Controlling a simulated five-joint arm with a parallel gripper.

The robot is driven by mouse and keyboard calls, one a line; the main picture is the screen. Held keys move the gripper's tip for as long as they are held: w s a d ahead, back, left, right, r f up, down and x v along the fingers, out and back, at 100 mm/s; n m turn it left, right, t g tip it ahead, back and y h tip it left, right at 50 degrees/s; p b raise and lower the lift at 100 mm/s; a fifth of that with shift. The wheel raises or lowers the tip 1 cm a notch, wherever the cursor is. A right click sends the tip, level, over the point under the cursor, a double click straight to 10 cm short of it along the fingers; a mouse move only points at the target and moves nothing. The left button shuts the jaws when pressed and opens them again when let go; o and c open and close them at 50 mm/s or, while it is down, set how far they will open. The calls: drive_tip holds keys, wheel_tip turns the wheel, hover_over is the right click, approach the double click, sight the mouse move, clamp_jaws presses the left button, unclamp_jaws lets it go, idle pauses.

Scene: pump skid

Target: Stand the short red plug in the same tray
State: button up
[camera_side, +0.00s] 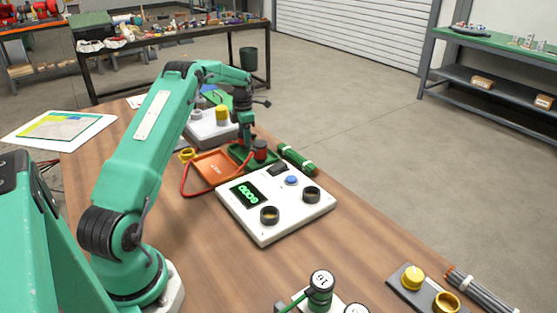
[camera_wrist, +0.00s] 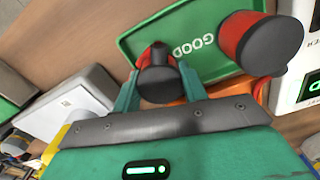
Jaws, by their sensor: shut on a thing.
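My gripper (camera_wrist: 157,85) is shut on the short red plug (camera_wrist: 156,76), which has a dark cap and sits between the two green fingers. It is over the left end of the green tray (camera_wrist: 145,38) marked GOOD. I cannot tell whether the plug touches the tray floor. A second red plug (camera_wrist: 262,45) with a dark grey cap stands upright in the same tray, right of my gripper. In the side view that standing plug (camera_side: 260,151) is just right of my gripper (camera_side: 246,143), and the held plug is mostly hidden.
An orange tray (camera_side: 212,166) with a red cord lies beside the green tray. A white control box (camera_side: 258,228) with black knobs is in front. A green cylinder (camera_side: 297,159) lies to the right, and a white box with a yellow knob (camera_side: 221,114) stands behind.

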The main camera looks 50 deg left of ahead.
drive_tip(key=shift+f, duration=0.25)
idle(0.4)
drive_tip(key=o, duration=1.2)
drive_tip(key=shift+r, duration=0.15)
drive_tip(key=shift+r, duration=3.75)
drive_tip(key=shift+r, duration=0.1)
